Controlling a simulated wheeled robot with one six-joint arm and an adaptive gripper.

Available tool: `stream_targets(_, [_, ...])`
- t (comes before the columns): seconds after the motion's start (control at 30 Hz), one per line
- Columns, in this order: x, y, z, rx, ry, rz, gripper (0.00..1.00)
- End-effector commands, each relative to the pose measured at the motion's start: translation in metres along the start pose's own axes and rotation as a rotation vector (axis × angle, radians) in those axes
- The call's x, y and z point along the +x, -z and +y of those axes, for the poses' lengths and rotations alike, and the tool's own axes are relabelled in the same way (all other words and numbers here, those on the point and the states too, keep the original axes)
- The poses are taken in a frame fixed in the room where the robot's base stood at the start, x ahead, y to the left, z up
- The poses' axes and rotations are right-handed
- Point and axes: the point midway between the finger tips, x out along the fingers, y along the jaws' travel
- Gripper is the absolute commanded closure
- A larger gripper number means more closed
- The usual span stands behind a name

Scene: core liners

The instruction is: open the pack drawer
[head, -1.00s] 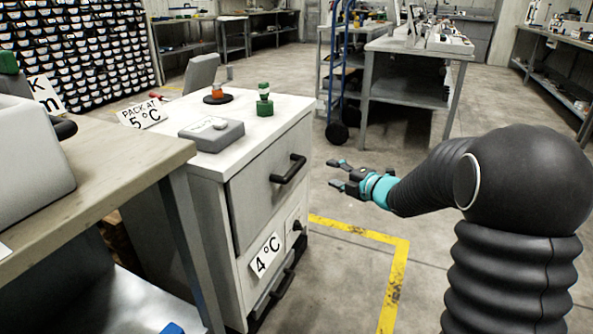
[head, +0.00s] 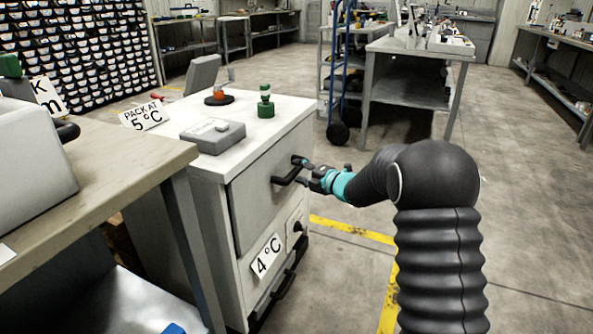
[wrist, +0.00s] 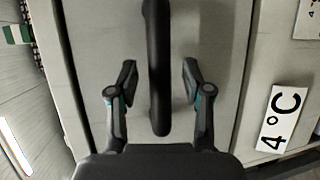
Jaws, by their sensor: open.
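The pack drawer (head: 255,195) is the large grey front at the top of a white cabinet, and it looks closed. Its black bar handle (head: 289,172) stands out from the upper part of the front. My gripper (head: 303,171) is at the handle's right end in the head view. In the wrist view my gripper (wrist: 159,82) is open, with one finger on each side of the handle (wrist: 157,65). A gap shows between the handle and each finger. The drawer front (wrist: 215,35) fills the wrist view behind them.
A "4 °C" card (head: 265,256) is on the cabinet's lower front, near a small knob panel (head: 296,226). A grey device (head: 212,136) and a green-capped item (head: 265,103) stand on top. A workbench (head: 110,165) is at left.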

Motion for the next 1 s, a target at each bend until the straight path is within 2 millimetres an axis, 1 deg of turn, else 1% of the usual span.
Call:
stream_targets(0.03, [0.006, 0.0, 0.001, 0.0, 0.0, 0.0, 0.5])
stream_targets(0.1, [0.012, 0.0, 0.0, 0.0, 0.001, 0.0, 0.5])
stream_targets(0.2, [0.017, 0.0, 0.0, 0.0, 0.0, -0.001, 0.5])
stream_targets(0.5, [0.018, 0.0, 0.0, 0.0, 0.0, -0.001, 0.5])
stream_targets(0.53, [0.018, 0.0, 0.0, 0.0, 0.0, -0.001, 0.55])
stream_targets(0.57, [0.018, 0.0, 0.0, 0.0, 0.0, -0.001, 0.63])
stream_targets(0.6, [0.018, 0.0, 0.0, 0.0, 0.0, -0.001, 0.73])
stream_targets(0.67, [0.018, 0.0, 0.0, 0.0, 0.0, -0.001, 0.88])
stream_targets(0.7, [0.018, 0.0, 0.0, 0.0, 0.0, -0.001, 0.98])
stream_targets(0.73, [0.018, 0.0, 0.0, 0.0, 0.0, -0.001, 1.0])
stream_targets(1.0, [0.018, 0.001, 0.0, 0.0, 0.0, 0.001, 1.0])
